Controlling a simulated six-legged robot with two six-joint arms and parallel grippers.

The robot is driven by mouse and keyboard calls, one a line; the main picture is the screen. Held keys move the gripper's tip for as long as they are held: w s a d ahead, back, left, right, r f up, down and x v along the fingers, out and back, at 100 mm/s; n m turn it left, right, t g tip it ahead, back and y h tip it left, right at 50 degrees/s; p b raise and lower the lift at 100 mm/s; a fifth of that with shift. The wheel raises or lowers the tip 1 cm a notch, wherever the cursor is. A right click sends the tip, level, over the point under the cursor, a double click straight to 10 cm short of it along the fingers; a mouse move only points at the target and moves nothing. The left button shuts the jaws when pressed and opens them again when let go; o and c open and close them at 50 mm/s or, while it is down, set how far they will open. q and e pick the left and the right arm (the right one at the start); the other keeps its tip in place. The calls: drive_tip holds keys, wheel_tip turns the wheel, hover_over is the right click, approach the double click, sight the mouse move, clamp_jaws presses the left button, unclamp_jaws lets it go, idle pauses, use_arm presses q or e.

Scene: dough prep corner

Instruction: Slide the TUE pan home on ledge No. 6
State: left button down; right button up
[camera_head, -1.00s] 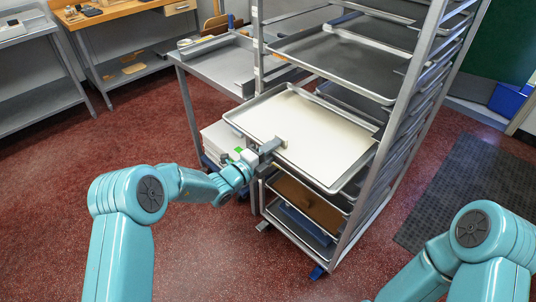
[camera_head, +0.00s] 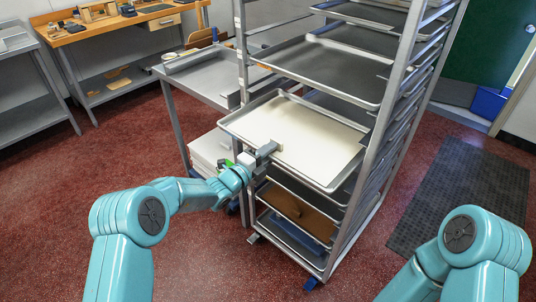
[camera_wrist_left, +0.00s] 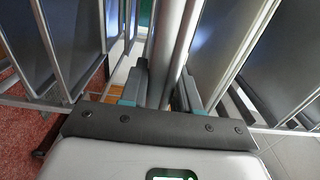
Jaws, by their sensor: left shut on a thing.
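A metal sheet pan (camera_head: 235,122) with a cream-coloured sheet of dough or lining stands partly out of the front of the tall rack (camera_head: 377,150). Its back part is inside, under the pan above. My left gripper (camera_head: 266,152) is shut on the pan's front rim, near the middle. In the left wrist view the two fingers (camera_wrist_left: 166,92) stand either side of a grey metal edge (camera_wrist_left: 172,45). No TUE mark or ledge number is readable. Of my right arm only upper links show at the lower right; its gripper is out of view.
Another pan (camera_head: 335,73) sits in the rack above, and a pan with a brown surface (camera_head: 298,207) sits below. A grey side table (camera_head: 205,80) stands close at the rack's left. The red floor in front is free. A dark mat (camera_head: 462,195) lies to the right.

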use_arm(q)
drive_tip(key=shift+w+d+r, duration=0.1)
drive_tip(key=shift+w+d, duration=0.25)
drive_tip(key=shift+w, duration=0.15)
drive_tip(key=shift+b, duration=0.35)
drive_tip(key=shift+f+b, duration=0.65)
drive_tip(key=shift+f, duration=0.35)
drive_tip(key=shift+r, duration=0.1)
